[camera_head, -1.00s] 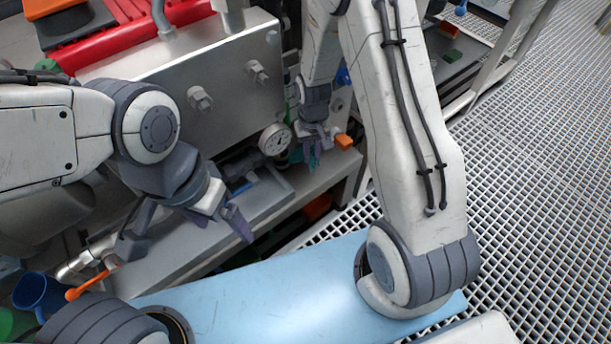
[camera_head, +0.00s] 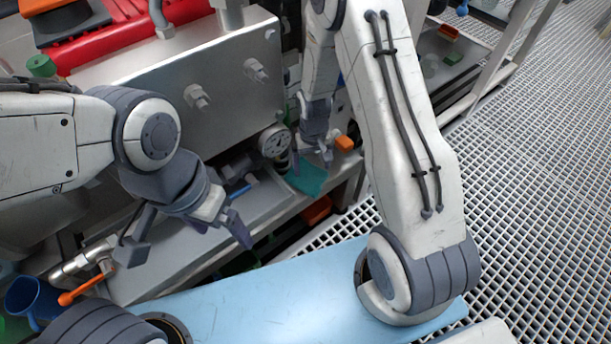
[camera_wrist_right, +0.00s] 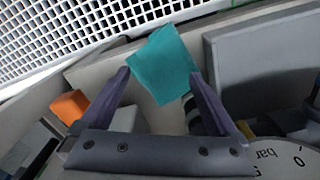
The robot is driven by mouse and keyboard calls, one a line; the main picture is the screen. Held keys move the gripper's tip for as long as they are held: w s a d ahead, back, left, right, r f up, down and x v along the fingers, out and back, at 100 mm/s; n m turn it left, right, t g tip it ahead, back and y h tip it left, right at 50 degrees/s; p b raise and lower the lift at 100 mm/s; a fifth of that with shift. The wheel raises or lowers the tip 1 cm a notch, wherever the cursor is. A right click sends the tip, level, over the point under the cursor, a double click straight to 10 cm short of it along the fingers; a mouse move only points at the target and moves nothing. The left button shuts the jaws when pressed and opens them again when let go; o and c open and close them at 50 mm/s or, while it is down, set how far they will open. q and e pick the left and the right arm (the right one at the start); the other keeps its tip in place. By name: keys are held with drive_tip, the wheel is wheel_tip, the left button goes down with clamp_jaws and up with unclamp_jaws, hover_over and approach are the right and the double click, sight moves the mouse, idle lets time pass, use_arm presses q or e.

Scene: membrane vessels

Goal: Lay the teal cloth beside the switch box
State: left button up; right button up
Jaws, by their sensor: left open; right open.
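The teal cloth (camera_head: 309,180) lies on the grey ledge (camera_head: 275,212), just below the round gauge. It also shows in the right wrist view (camera_wrist_right: 163,62), spread flat beyond my fingers. My right gripper (camera_head: 316,158) is open and empty just above the cloth; in its wrist view the fingertips (camera_wrist_right: 159,76) stand apart on either side of the cloth. I cannot tell for sure which part is the switch box; a grey flat-topped block (camera_wrist_right: 262,62) lies right of the cloth in the wrist view. My left gripper (camera_head: 187,241) is open and empty over the ledge's left part.
A pressure gauge (camera_head: 275,142) and pipes stand close to the right gripper. An orange block (camera_head: 344,143) is just right of it. A blue mug (camera_head: 34,298) and an orange-handled valve (camera_head: 80,290) are at lower left. A light-blue surface (camera_head: 270,300) in front is clear.

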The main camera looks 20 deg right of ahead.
wheel_tip(320, 180, up, 10)
drive_tip(key=p, duration=0.4)
drive_tip(key=shift+r, duration=0.25)
wheel_tip(320, 180, down, 11)
drive_tip(key=b, duration=0.4)
drive_tip(key=shift+f, duration=0.15)
wheel_tip(320, 180, up, 7)
drive_tip(key=s+d+p, duration=0.1)
drive_tip(key=s+p, duration=0.1)
drive_tip(key=shift+s+d+f+p, duration=0.15)
drive_tip(key=shift+s+d+p, duration=0.15)
drive_tip(key=shift+s+p, duration=0.1)
